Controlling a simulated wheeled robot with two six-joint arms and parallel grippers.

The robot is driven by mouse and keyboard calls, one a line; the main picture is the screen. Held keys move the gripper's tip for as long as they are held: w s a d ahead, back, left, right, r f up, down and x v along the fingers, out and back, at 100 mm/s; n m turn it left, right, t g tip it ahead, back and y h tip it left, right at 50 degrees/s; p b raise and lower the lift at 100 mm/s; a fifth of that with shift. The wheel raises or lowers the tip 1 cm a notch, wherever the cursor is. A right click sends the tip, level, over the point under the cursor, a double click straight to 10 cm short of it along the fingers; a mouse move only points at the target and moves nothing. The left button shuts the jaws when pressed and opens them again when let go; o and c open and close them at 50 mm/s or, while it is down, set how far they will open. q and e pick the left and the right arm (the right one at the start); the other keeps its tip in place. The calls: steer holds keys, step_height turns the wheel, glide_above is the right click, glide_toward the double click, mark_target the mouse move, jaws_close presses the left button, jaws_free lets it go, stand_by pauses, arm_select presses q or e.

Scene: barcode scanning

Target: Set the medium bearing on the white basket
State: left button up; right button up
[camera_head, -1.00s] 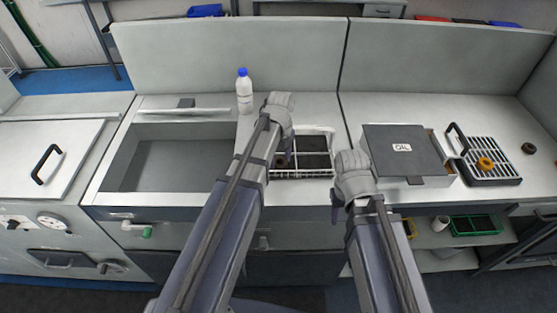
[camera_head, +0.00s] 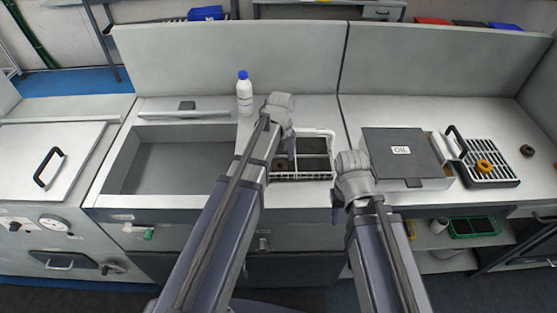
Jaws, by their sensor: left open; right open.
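The white basket (camera_head: 331,147) stands on the counter in the middle, with dark compartments inside. A brown ring-shaped bearing (camera_head: 281,164) lies in its left part, partly hidden by my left arm. My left gripper (camera_head: 290,155) is open above the basket's left part, close to this bearing and apparently not holding it. My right gripper (camera_head: 338,211) is open and empty at the counter's front edge, right of the basket. An orange bearing (camera_head: 484,166) sits on a black-and-white rack (camera_head: 500,177) at the right. A dark bearing (camera_head: 527,151) lies on the counter beyond it. I cannot tell their sizes apart clearly.
A grey box marked OIL (camera_head: 401,150) stands right of my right gripper. A white bottle with a blue cap (camera_head: 244,95) stands behind my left arm. An open sink (camera_head: 175,165) is at the left. The back panel (camera_head: 230,55) bounds the counter.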

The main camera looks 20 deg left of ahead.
mark_target(281, 167)
arm_select(q)
step_height(281, 167, up, 12)
steer(key=p, duration=1.1)
steer(key=s+d+n, duration=0.5)
steer(key=s+n, duration=0.2)
steer(key=n, duration=0.4)
steer(key=s+d+n+y, duration=0.1)
steer(key=s+d+n, duration=0.4)
steer(key=n, duration=0.6)
steer(key=shift+s+d, duration=0.2)
steer(key=shift+s, duration=1)
steer(key=shift+f, duration=0.1)
